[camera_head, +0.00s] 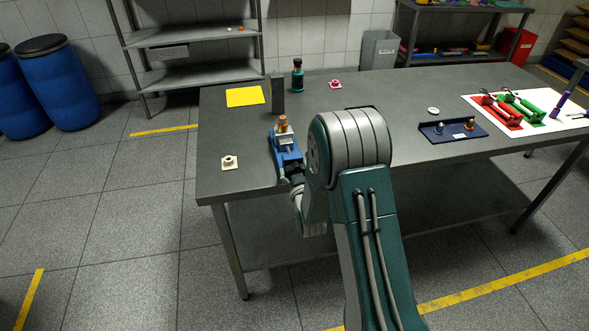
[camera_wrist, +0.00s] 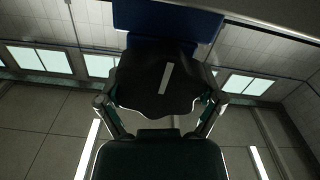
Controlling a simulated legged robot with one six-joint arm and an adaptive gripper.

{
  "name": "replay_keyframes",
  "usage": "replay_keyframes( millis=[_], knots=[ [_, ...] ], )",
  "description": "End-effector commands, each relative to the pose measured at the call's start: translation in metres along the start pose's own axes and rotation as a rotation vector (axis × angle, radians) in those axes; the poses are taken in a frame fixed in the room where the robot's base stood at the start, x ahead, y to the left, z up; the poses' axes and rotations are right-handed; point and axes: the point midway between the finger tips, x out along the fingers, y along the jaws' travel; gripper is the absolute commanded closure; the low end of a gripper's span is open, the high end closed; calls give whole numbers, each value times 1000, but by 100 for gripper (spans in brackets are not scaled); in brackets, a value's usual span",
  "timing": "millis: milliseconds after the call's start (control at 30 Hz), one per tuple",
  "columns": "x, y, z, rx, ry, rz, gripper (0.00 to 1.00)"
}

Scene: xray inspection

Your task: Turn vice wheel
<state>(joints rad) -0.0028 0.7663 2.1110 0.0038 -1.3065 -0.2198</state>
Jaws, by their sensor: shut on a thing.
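The blue vice (camera_head: 288,143) sits on the grey table near its front left edge. An orange-topped piece (camera_head: 282,122) stands upright at the vice's jaws. The vice's dark wheel (camera_head: 292,171) faces the front edge and is partly hidden by my arm. In the wrist view the wheel (camera_wrist: 150,84) is a black scalloped disc with a white stripe, in front of the blue vice body (camera_wrist: 165,18). My gripper (camera_wrist: 160,102) is shut on the wheel, one finger on each side. In the head view my gripper is mostly hidden behind my arm.
On the table (camera_head: 225,135) are a yellow sheet (camera_head: 245,96), a grey upright block (camera_head: 277,95), a dark bottle (camera_head: 298,76) and a small pale flanged part (camera_head: 229,162). A dark blue tray (camera_head: 453,131) and red and green tools (camera_head: 505,110) lie to the right.

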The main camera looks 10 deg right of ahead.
Motion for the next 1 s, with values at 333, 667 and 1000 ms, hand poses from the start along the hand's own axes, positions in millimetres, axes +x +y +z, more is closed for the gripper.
replay_keyframes(
  millis=[333,667,1000],
  knots=[
    [1,1,0,208,0,-3,62],
    [1,2,0,417,0,-2,62],
    [1,3,1,511,0,-2,62]
  ],
)
